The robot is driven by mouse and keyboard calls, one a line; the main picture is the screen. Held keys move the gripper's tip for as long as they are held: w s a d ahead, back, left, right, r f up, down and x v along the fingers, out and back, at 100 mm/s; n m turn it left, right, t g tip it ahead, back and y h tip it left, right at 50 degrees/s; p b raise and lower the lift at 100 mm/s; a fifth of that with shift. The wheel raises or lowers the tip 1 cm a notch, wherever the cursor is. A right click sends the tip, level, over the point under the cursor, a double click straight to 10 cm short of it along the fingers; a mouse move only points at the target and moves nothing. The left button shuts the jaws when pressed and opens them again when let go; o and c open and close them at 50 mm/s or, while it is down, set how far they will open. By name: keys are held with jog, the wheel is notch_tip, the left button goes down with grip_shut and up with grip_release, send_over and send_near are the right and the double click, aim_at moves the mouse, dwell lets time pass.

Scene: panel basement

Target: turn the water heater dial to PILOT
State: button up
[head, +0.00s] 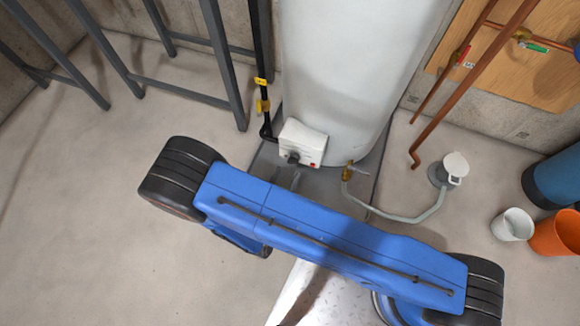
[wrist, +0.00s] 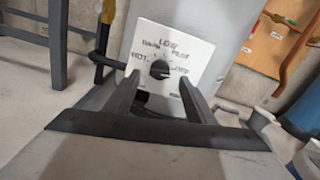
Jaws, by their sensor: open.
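The water heater (head: 350,75) is a tall white tank. A white control box (head: 304,141) sits low on its front. In the wrist view, the box's face (wrist: 190,50) carries blurred labels around a black dial (wrist: 160,69); LOW reads at the top and HOT at the left. A label at upper right looks like PILOT. Which label the dial points to is not clear. The dial also shows in the head view (head: 292,157). My gripper (wrist: 160,86) is open and empty, its fingers in front of the dial's lower left and lower right, with no visible contact.
A black pipe (head: 262,60) with yellow fittings runs left of the tank, near grey metal legs (head: 225,70). A drain valve (head: 348,172) with a hose (head: 410,217) is at right. Copper pipes (head: 460,85), a white cup (head: 512,224) and an orange bucket (head: 556,234) stand further right.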

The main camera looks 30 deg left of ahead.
aim_at(291, 163)
jog(key=shift+w+a, duration=0.15)
jog(key=shift+w, duration=0.95)
jog(key=shift+w+a, duration=0.1)
jog(key=shift+w, duration=0.95)
jog(key=c, duration=1)
jog(key=shift+c, duration=0.2)
jog(key=shift+n, duration=0.4)
jog(key=shift+a+f+n, duration=0.1)
jog(key=shift+a+n, duration=0.05)
jog(key=shift+n, duration=3.35)
